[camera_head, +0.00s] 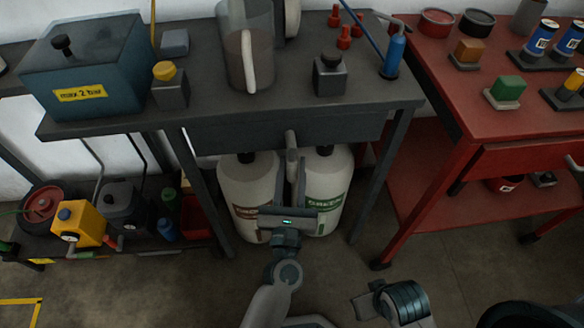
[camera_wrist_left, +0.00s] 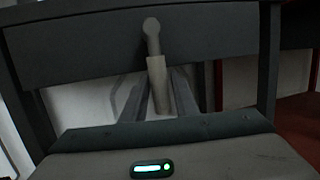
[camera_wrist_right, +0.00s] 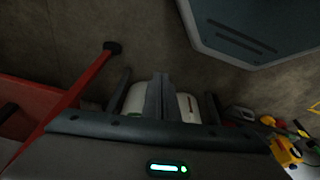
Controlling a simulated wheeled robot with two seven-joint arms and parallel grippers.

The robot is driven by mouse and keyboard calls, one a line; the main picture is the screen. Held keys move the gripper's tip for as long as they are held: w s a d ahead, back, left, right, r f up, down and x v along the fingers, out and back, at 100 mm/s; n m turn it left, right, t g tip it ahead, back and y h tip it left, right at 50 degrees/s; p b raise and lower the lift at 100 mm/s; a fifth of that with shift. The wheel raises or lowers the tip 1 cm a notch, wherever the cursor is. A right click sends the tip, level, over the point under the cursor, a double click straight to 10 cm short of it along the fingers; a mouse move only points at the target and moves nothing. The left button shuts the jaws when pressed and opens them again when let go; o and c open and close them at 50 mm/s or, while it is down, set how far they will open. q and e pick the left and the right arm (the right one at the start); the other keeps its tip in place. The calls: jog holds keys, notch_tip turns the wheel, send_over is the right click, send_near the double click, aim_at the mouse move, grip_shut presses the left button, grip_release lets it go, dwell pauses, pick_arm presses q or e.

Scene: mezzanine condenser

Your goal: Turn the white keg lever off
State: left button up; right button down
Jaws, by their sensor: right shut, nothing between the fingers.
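The pale keg lever (camera_head: 291,150) hangs nearly straight down from the front board of the dark table. In the left wrist view its handle (camera_wrist_left: 159,85) hangs below a round pivot. My left gripper (camera_head: 290,184) points at the table front, its fingers apart. In the left wrist view the handle appears in the gap between the fingers (camera_wrist_left: 160,95); I cannot tell whether either touches it. Two white kegs, brown-labelled (camera_head: 248,190) and green-labelled (camera_head: 328,185), stand under the table, partly hidden by my gripper. My right gripper is low at right; its fingers (camera_wrist_right: 158,98) are together and empty.
The dark table top (camera_head: 290,108) carries a blue box (camera_head: 90,70), a clear jug (camera_head: 246,60) and small blocks. A red table (camera_head: 450,110) stands at right. A low shelf at left holds a yellow device (camera_head: 82,225). The floor in front is mostly clear.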

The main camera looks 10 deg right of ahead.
pick_arm(q)
jog(key=shift+s, duration=0.1)
